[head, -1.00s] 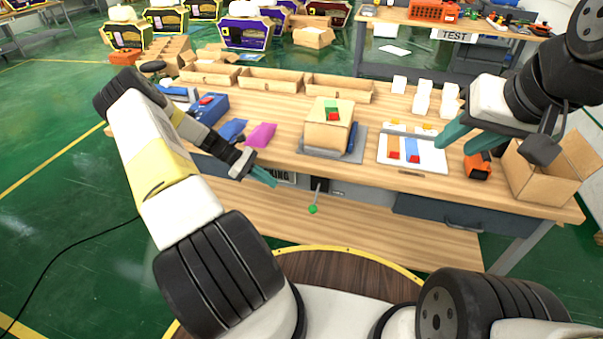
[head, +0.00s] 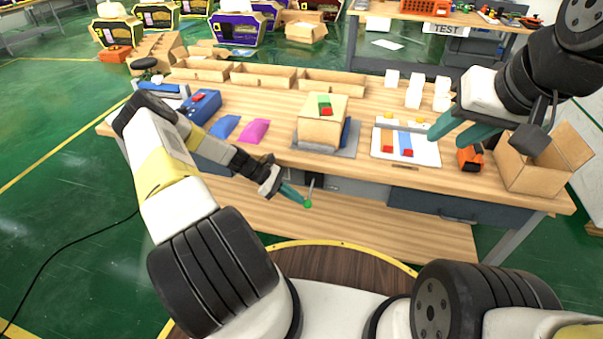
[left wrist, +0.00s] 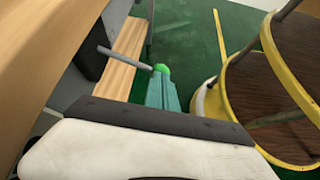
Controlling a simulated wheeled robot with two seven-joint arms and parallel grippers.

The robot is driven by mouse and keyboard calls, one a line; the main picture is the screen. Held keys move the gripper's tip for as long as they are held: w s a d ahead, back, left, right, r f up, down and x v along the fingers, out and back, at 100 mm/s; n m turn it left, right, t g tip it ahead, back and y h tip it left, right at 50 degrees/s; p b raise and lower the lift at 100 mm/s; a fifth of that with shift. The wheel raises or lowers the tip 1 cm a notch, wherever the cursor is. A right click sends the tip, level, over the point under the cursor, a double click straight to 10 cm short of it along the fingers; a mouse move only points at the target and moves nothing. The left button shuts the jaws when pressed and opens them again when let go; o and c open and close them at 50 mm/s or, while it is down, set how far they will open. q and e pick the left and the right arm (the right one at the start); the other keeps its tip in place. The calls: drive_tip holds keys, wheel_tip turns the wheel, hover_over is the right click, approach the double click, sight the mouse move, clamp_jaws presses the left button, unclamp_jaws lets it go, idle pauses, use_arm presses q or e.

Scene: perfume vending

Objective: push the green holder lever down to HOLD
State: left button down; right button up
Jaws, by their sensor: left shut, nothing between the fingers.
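The green holder lever is a grey rod with a green ball knob (head: 308,204) at its end, sticking out below the table's front edge. In the left wrist view the green knob (left wrist: 161,68) is at the tips of my left gripper (left wrist: 162,90), and the rod runs left to a dark mount (left wrist: 88,48). In the head view my left gripper (head: 297,198) is shut and empty, with its teal fingertips right at the knob. Whether they touch it I cannot tell. My right gripper (head: 452,130) hangs above the table's right part, its teal fingers apart.
A cardboard box (head: 322,133) with red and green blocks on top stands on a grey plate at the table's middle. A white board (head: 423,152), an orange tool (head: 470,158) and an open carton (head: 545,165) are on the right. A wooden shelf (head: 400,226) lies below.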

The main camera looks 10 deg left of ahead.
use_arm(q)
drive_tip(key=shift+w+f, duration=0.15)
drive_tip(key=shift+f, duration=0.7)
drive_tip(key=shift+r, duration=0.2)
